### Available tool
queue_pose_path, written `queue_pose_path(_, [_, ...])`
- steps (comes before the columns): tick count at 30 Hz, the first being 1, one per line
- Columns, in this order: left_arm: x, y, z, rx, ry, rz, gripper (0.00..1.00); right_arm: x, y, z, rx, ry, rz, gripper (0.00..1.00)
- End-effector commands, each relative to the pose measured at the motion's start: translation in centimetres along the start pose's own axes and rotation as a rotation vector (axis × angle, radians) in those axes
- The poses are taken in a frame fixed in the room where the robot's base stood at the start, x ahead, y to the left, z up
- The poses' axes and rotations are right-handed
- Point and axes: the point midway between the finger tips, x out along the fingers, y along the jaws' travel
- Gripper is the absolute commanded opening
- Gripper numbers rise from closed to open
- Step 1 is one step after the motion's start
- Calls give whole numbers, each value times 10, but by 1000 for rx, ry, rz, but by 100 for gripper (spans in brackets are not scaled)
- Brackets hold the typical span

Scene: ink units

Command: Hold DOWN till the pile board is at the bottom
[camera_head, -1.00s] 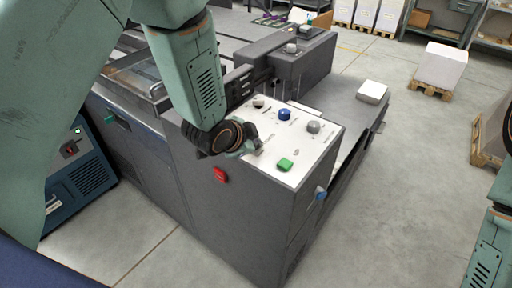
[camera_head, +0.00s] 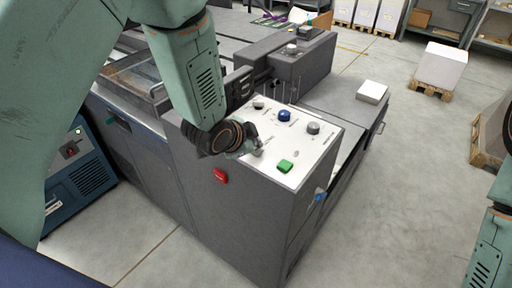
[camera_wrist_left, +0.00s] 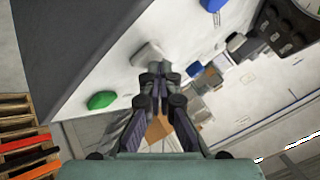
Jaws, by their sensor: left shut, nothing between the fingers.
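The white control panel (camera_head: 312,150) is on top of a dark grey machine cabinet. My left gripper (camera_head: 257,151) is shut and empty, low over the panel's left edge. In the left wrist view its fingertips (camera_wrist_left: 155,72) meet the lower edge of a light grey button (camera_wrist_left: 148,54); whether they press it I cannot tell. A green button (camera_head: 285,166) lies to the right, apart from the fingers; it also shows in the left wrist view (camera_wrist_left: 101,100). No DOWN label is readable. I cannot make out the pile board. My right gripper is not visible.
A red button (camera_head: 220,175) is on the cabinet front. A loaded pallet (camera_head: 443,68) stands far right.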

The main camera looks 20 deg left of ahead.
Motion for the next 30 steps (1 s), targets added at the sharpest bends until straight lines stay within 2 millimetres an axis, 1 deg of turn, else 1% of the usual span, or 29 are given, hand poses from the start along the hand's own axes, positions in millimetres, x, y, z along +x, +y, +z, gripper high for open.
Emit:
queue_pose_path(1, [-4,-3,-3,0,0,0,0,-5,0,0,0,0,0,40])
queue_pose_path(5, [-8,-6,-6,0,1,-1,0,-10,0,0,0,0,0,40])
queue_pose_path(17, [-9,-7,-7,0,2,-2,0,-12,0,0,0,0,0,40])
queue_pose_path(30, [-35,-26,-26,1,2,-2,0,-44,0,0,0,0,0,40])
